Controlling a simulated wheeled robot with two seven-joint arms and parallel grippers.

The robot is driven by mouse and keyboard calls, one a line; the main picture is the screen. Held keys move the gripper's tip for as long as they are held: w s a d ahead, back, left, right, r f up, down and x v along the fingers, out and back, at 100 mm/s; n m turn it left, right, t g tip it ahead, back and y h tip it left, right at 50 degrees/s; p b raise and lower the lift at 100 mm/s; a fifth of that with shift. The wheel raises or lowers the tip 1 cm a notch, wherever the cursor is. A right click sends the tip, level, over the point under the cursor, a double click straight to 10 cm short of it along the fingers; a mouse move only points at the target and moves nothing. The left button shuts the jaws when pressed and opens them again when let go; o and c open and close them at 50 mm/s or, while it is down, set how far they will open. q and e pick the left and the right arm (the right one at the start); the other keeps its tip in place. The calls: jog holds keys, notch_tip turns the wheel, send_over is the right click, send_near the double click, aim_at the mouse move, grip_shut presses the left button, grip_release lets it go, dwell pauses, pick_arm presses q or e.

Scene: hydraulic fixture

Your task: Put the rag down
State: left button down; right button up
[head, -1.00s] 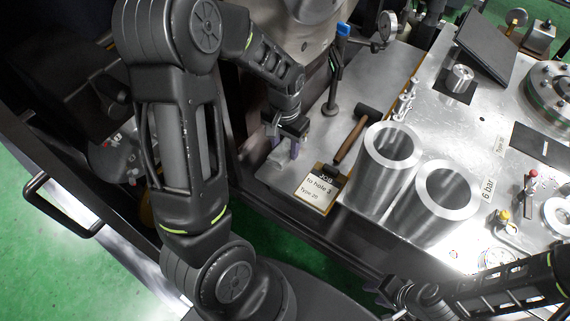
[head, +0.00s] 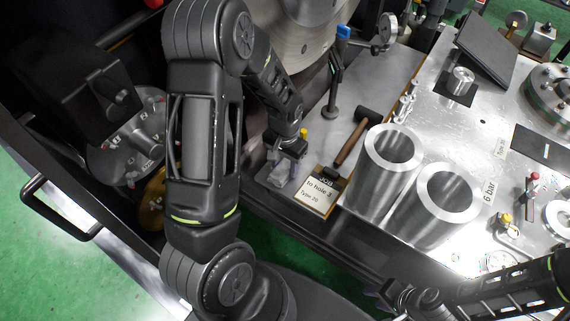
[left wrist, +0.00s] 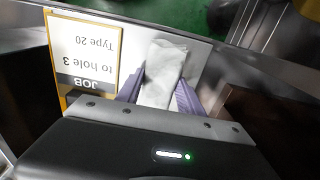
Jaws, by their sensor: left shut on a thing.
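The rag (head: 277,179) is a small whitish cloth at the left end of the metal bench top, left of the job card (head: 316,192). My left gripper (head: 286,164) is shut on it from above. In the left wrist view the rag (left wrist: 164,72) shows between the two purple fingers, beside the card. I cannot tell whether its underside touches the bench top. My right gripper (head: 384,292) is low in the head view, in front of the bench edge. Its fingers are too small and dark to read.
A hammer (head: 352,139) lies behind the card. Two large metal cylinders (head: 377,172) (head: 433,208) stand to its right. A stand with a blue top (head: 331,95) rises behind my left gripper. The bench's front edge is close to the rag.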

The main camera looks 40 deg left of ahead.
aim_at(285, 166)
pick_arm(q)
jog(key=shift+f, duration=0.15)
jog(key=c, duration=0.7)
grip_release()
jog(key=shift+c, duration=0.2)
jog(key=shift+r, duration=0.35)
notch_tip(285, 166, up, 12)
jog(key=shift+p, duration=0.4)
jog(key=shift+f, duration=0.2)
